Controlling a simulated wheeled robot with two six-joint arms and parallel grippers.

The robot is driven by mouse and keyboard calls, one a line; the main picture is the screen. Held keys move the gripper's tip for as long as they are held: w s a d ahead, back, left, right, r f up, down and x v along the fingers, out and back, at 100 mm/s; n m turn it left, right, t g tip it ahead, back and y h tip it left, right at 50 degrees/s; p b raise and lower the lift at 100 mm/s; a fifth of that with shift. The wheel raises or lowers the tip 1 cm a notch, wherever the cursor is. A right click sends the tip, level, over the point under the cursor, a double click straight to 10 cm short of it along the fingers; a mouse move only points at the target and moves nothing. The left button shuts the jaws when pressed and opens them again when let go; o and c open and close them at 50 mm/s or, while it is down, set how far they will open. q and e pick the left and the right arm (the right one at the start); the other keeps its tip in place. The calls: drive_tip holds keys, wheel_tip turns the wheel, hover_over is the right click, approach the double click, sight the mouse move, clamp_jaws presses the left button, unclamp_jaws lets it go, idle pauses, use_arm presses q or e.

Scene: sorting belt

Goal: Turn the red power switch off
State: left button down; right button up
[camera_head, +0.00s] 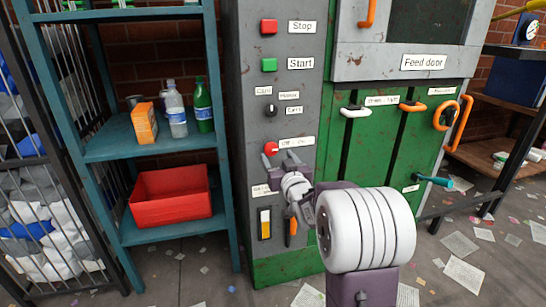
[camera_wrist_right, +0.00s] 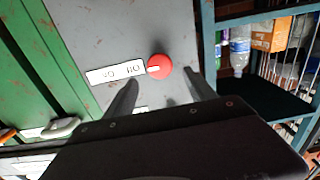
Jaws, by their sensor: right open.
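The red power switch (camera_head: 271,148) is a round knob on the grey control panel, just left of a white label (camera_head: 297,142). My right gripper (camera_head: 284,158) is just in front of it, slightly below and right of it in the head view. In the right wrist view the red knob (camera_wrist_right: 160,66) appears between and beyond the two open fingertips (camera_wrist_right: 161,77), with nothing held. A white mark on the knob points toward the label (camera_wrist_right: 115,72), which looks upside down there. I cannot tell whether a finger touches the knob. My left gripper is not in view.
Above the switch are a red Stop button (camera_head: 269,26), a green Start button (camera_head: 269,65) and a black selector (camera_head: 270,96). Green doors with handles (camera_head: 357,112) stand right. A teal shelf (camera_head: 110,147) with bottles and a red bin (camera_head: 171,202) stands left. Paper litters the floor.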

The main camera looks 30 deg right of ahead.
sight(272, 149)
drive_tip(key=x, duration=0.5)
drive_tip(key=shift+b, duration=0.4)
drive_tip(key=c, duration=1.3)
drive_tip(key=shift+c, duration=0.2)
